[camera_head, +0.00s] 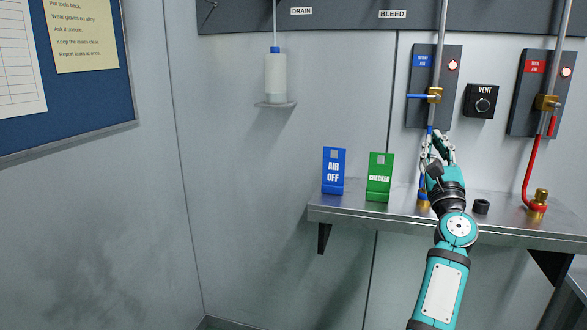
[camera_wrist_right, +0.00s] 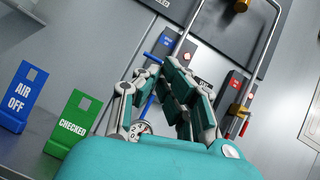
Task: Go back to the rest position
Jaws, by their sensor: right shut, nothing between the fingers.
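My right gripper (camera_head: 438,148) is raised above the metal shelf, in front of the blue-handled valve panel (camera_head: 449,108). Its fingers are shut with nothing between them, and they also show in the right wrist view (camera_wrist_right: 160,85). The gripper hides part of the blue hose below the valve. The blue valve handle (camera_head: 419,96) is horizontal and points left. My left gripper does not show in either view.
A metal shelf (camera_head: 340,214) holds a blue AIR OFF sign (camera_head: 334,171), a green CHECKED sign (camera_head: 379,178), a black cap (camera_head: 481,206) and a brass fitting (camera_head: 538,201). A red-handled valve panel (camera_head: 527,115) and VENT knob (camera_head: 482,102) are right.

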